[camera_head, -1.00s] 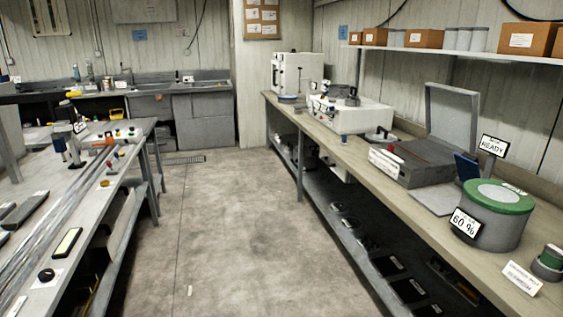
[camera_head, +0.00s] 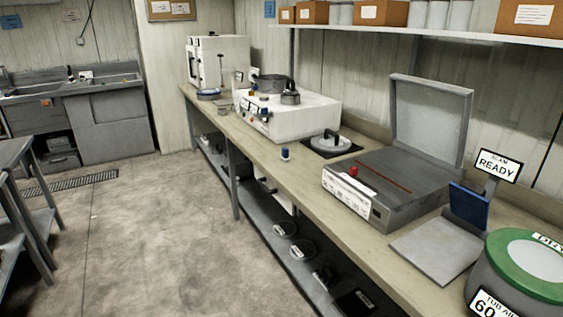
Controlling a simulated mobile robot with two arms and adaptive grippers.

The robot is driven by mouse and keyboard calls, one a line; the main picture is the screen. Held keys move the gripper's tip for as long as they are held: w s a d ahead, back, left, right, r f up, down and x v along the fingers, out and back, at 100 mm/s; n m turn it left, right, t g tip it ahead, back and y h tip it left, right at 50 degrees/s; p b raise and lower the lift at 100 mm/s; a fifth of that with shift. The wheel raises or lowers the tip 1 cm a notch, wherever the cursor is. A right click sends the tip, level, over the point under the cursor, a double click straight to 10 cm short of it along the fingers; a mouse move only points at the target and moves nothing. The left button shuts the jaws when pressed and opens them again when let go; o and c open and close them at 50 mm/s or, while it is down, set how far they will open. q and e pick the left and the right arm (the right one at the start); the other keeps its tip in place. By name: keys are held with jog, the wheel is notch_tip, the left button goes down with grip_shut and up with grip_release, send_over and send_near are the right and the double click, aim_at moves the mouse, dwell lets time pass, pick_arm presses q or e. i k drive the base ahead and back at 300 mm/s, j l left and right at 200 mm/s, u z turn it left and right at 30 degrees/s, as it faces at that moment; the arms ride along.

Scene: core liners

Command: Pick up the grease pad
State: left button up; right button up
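I cannot make out a grease pad for certain in the head view. A grey flat plate (camera_head: 432,252) with an upright blue panel (camera_head: 468,206) lies on the right-hand bench, but I cannot tell what it is. A small blue-topped item (camera_head: 285,154) stands near the bench's front edge. Neither of my grippers shows in the head view.
The long bench (camera_head: 330,193) carries an open-lidded grey machine (camera_head: 400,182), a white machine (camera_head: 285,118) and a green-lidded tub (camera_head: 525,268). A lower shelf (camera_head: 262,217) holds dark items. A left-hand bench (camera_head: 12,152) shows partly. The floor (camera_head: 165,235) between is clear.

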aim_at(284, 157)
jog(key=i, duration=0.15)
jog(key=i+j+z, duration=0.1)
jog(key=i+z, duration=0.15)
jog(key=z, duration=0.25)
jog(key=i+j+z, duration=0.2)
jog(key=z, duration=0.3)
